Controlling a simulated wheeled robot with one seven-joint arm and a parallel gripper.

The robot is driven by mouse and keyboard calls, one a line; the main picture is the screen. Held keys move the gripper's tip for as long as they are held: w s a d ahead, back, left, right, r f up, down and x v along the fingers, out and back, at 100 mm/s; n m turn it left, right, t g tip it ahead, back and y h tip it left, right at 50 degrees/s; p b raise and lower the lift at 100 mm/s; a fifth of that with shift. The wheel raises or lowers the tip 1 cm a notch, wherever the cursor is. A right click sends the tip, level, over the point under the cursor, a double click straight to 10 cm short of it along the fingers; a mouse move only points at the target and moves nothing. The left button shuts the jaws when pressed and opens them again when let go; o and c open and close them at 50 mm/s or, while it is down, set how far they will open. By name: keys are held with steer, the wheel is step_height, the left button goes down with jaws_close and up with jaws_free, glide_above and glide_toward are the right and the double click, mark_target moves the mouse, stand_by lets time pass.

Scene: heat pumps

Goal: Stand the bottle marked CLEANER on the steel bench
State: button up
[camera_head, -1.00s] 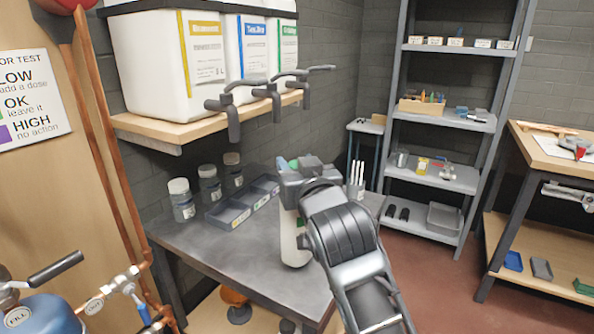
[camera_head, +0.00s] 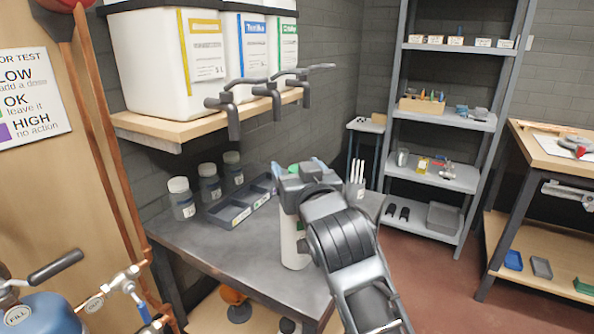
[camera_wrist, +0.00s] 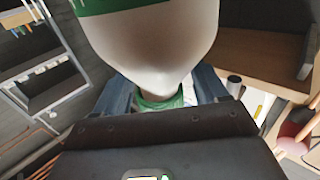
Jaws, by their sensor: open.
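A white bottle (camera_head: 292,240) with green markings stands upright on the steel bench (camera_head: 215,245), near its front right part. Its lettering cannot be read from here. My gripper (camera_head: 298,168) is at the bottle's top, with its jaws open and a finger on either side; a bit of green shows between them. In the wrist view the bottle's white body and green label (camera_wrist: 150,40) fill the upper middle, and the open fingers of my gripper (camera_wrist: 165,92) lie either side of its narrow end. My wrist hides much of the bottle's upper part in the head view.
A cup of white sticks (camera_head: 356,183) is right of my gripper. A wooden shelf (camera_head: 190,122) with large white containers and taps overhangs the back.

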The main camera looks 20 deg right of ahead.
steer(key=shift+r, duration=0.2)
steer(key=s+a+b, duration=0.1)
steer(key=s+a, duration=0.1)
steer(key=s, duration=1)
steer(key=shift+f, duration=0.1)
steer(key=s+f+n+g+y, duration=0.2)
steer(key=s+f+y, duration=0.1)
steer(key=s+f, duration=1.3)
steer(key=s+g, duration=0.1)
steer(key=s, duration=2.1)
steer(key=shift+s+d, duration=0.2)
steer(key=shift+d, duration=0.2)
